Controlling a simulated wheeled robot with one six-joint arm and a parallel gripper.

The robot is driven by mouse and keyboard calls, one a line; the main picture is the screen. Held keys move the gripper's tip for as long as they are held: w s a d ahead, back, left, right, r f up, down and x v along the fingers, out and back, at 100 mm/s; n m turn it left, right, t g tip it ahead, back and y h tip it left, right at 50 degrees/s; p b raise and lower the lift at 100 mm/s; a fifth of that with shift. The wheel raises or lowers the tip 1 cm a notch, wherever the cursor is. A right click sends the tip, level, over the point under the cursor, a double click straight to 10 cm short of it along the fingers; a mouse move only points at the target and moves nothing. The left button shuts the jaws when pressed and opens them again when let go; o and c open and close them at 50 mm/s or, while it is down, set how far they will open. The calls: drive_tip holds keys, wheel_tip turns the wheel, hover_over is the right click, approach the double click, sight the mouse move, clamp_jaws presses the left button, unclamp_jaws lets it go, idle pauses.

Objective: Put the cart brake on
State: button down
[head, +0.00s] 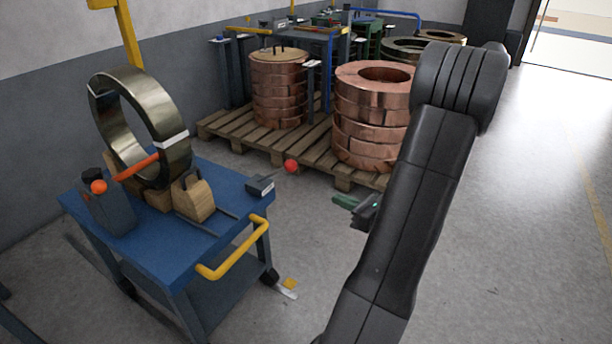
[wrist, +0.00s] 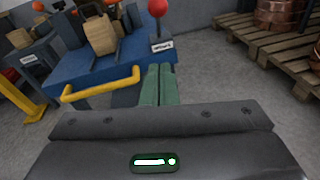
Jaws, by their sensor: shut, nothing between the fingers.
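The blue cart (head: 180,250) stands at the left in the head view, with a yellow handle (head: 236,248) on its near side. At its right corner is a small dark box (head: 260,186) with a white label too small to read. A red ball knob (head: 291,166) sticks out from it to the right. In the wrist view the red knob (wrist: 157,8) stands above the labelled box (wrist: 162,45). My gripper (head: 345,202) is right of the cart, apart from the knob. Its green fingers (wrist: 158,85) are together and hold nothing.
A metal coil (head: 165,120) stands on the cart with wooden blocks and an orange bar (head: 136,167). A small yellow piece (head: 290,284) is low by the near wheel. Copper coils (head: 372,120) stand on a pallet (head: 240,136) behind. The floor to the right is clear.

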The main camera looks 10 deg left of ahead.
drive_tip(key=r+b+x, duration=0.3)
drive_tip(key=x, duration=0.9)
drive_tip(key=shift+w+a, duration=0.4)
drive_tip(key=shift+a, duration=0.05)
